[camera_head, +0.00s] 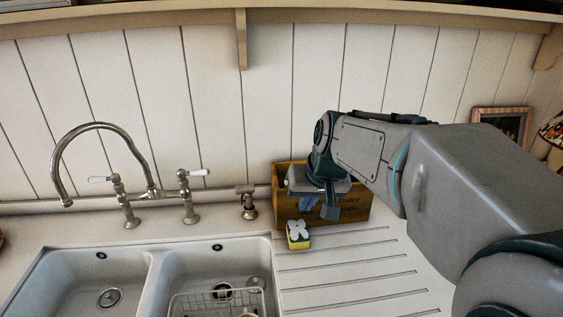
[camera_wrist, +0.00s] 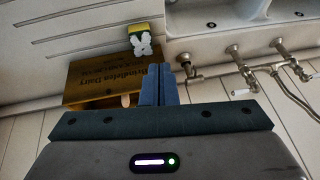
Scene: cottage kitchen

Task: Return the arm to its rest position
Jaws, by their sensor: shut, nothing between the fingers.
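My gripper (camera_head: 328,208) reaches out over the wooden box on the counter, with my arm coming in from the right. In the wrist view, its two blue fingers (camera_wrist: 159,85) are together with nothing between them. The wooden box (camera_head: 353,208) has dark lettering on its side and also shows in the wrist view (camera_wrist: 88,84). My gripper hides part of the box, and I cannot tell the exact gap between them.
A yellow sponge (camera_head: 299,243) with a white flower-shaped piece stands before the box. A double sink (camera_head: 150,272) with a curved tap (camera_head: 98,127) is at left. The ribbed drainboard (camera_head: 350,275) is clear. A small picture frame (camera_head: 502,122) is at right. A shelf (camera_head: 330,15) runs above.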

